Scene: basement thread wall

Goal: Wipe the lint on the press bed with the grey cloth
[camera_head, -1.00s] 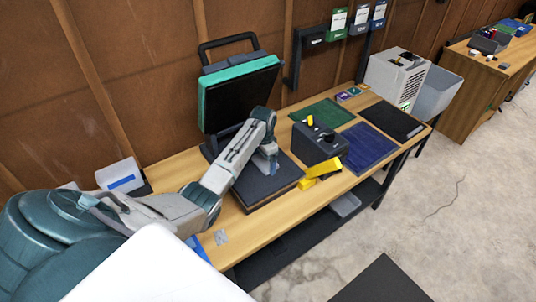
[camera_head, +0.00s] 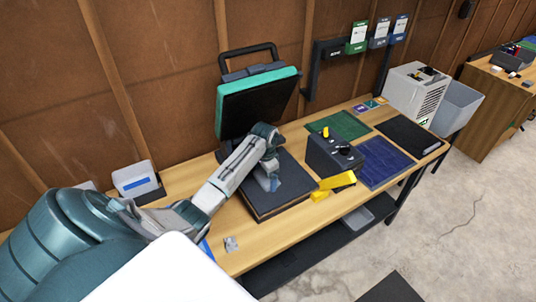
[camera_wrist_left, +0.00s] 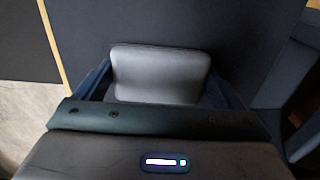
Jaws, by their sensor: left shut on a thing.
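The heat press stands open on the wooden bench, with its teal-rimmed lid (camera_head: 258,100) tilted up. Its dark flat bed (camera_head: 288,195) lies below. My left gripper (camera_head: 270,182) reaches over the bed, low near its surface. In the left wrist view the gripper (camera_wrist_left: 160,85) is shut on a grey padded piece, the grey cloth (camera_wrist_left: 160,72), which lies over the dark bed (camera_wrist_left: 255,40). The arm hides part of the bed and the cloth in the head view. I cannot make out any lint. My right gripper is not in view.
Green (camera_head: 340,126) and blue (camera_head: 383,162) mats lie beyond. A white holder (camera_head: 135,180) stands at left. A small grey piece (camera_head: 231,244) lies near the front edge.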

